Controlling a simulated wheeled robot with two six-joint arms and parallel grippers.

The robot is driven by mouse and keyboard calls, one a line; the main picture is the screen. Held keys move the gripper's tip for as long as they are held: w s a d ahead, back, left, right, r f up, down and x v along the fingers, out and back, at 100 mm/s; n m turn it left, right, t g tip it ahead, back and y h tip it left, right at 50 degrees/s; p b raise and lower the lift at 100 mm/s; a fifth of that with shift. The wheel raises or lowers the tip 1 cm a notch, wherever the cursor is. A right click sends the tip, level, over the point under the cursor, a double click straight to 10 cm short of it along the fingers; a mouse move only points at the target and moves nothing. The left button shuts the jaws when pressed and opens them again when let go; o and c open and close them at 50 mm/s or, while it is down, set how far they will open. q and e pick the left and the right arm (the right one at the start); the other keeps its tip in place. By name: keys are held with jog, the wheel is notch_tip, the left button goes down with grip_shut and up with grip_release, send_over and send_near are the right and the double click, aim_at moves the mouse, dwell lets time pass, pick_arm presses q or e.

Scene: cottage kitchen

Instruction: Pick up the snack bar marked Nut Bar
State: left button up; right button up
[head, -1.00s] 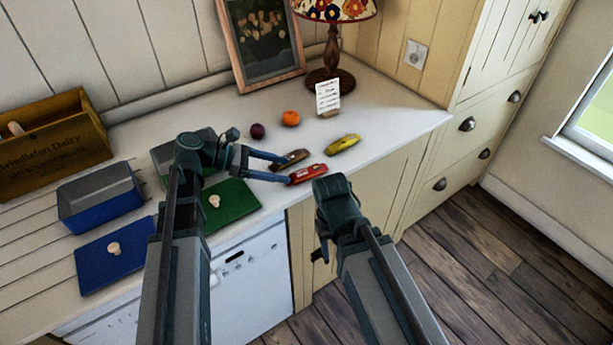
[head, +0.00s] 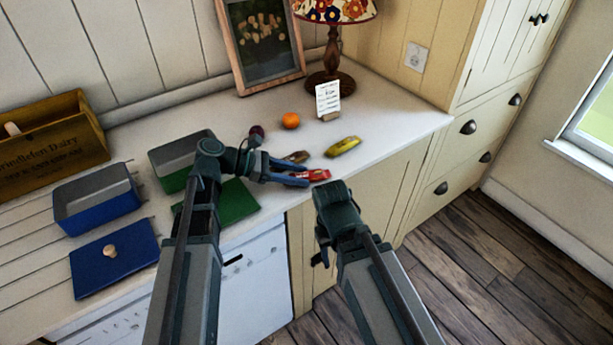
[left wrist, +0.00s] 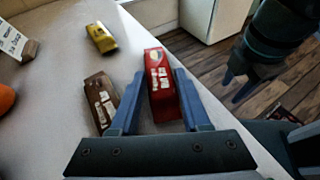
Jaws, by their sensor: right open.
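Three snack bars lie on the counter: a red one (head: 318,174), a brown one (head: 297,157) and a yellow one (head: 342,147). Their lettering is too small and blurred to read, so I cannot tell which is marked Nut Bar. My left gripper (head: 303,175) is open, with its fingers on either side of the red bar, which also shows in the left wrist view (left wrist: 163,88). I cannot tell whether they touch it. The brown bar (left wrist: 102,101) lies just outside the left finger there. My right gripper (head: 323,252) is open and empty in front of the counter.
An orange (head: 291,120), a dark round fruit (head: 256,131), a small card (head: 328,97) and a lamp (head: 330,77) stand behind the bars. A blue tin (head: 97,205), blue lid (head: 115,262), green tin (head: 172,180) and green lid (head: 238,203) are left. The counter's right end is clear.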

aim_at(297, 175)
pick_arm(q)
grip_shut()
notch_tip(297, 175, up, 10)
jog(key=p, duration=1)
